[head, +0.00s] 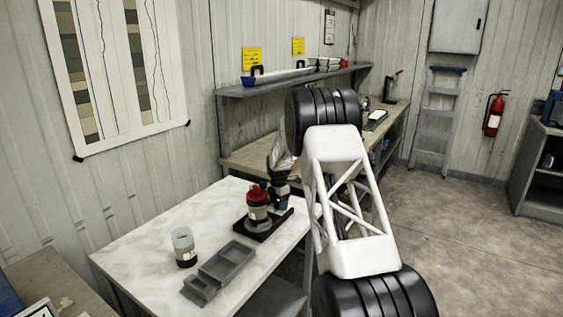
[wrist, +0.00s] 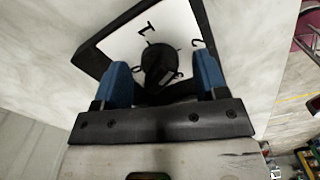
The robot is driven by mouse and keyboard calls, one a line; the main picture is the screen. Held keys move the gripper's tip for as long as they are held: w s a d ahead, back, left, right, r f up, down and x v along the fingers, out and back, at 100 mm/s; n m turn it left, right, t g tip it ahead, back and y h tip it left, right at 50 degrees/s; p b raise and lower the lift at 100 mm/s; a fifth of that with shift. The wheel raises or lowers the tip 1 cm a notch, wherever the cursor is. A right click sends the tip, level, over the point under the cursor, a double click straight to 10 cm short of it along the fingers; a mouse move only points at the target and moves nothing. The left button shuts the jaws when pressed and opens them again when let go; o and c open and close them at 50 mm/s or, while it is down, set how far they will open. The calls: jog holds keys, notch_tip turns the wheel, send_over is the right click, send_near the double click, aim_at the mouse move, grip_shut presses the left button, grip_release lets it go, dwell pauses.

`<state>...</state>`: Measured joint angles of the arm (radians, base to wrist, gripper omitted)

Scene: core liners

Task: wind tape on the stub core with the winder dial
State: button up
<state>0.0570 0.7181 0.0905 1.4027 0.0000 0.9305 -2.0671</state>
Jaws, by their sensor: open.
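In the wrist view, the winder dial shows as a black knob (wrist: 158,60) on a white face (wrist: 125,45) with black numbers and tick marks, framed in black. My gripper (wrist: 164,72) is open, its two blue fingers on either side of the knob in this view. Gaps show between fingers and knob; how deep the fingers reach is unclear. In the head view, my gripper (head: 280,194) is low at the right end of the black winder base (head: 262,228) and hides the dial. A red-topped cylinder with a pale label (head: 258,210), apparently the stub core, stands upright on this base.
A translucent labelled jar (head: 184,245) stands at the front left of the pale table (head: 140,242). A grey compartment tray (head: 228,262) lies beside it. The table's left and back areas are clear. A shelf and long bench (head: 245,158) stand behind my arm.

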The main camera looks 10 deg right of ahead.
aim_at(278, 201)
jog(key=n, duration=0.3)
jog(key=shift+n, duration=0.4)
jog(key=shift+r, duration=0.2)
notch_tip(278, 201, up, 8)
jog(key=shift+f, duration=0.15)
jog(key=s+a+r+m+t, duration=0.1)
jog(key=s+r+m, duration=0.5)
jog(key=s+r, duration=0.9)
jog(key=shift+a+r, duration=0.55)
jog(key=shift+r, duration=1.15)
jog(key=shift+c, duration=0.3)
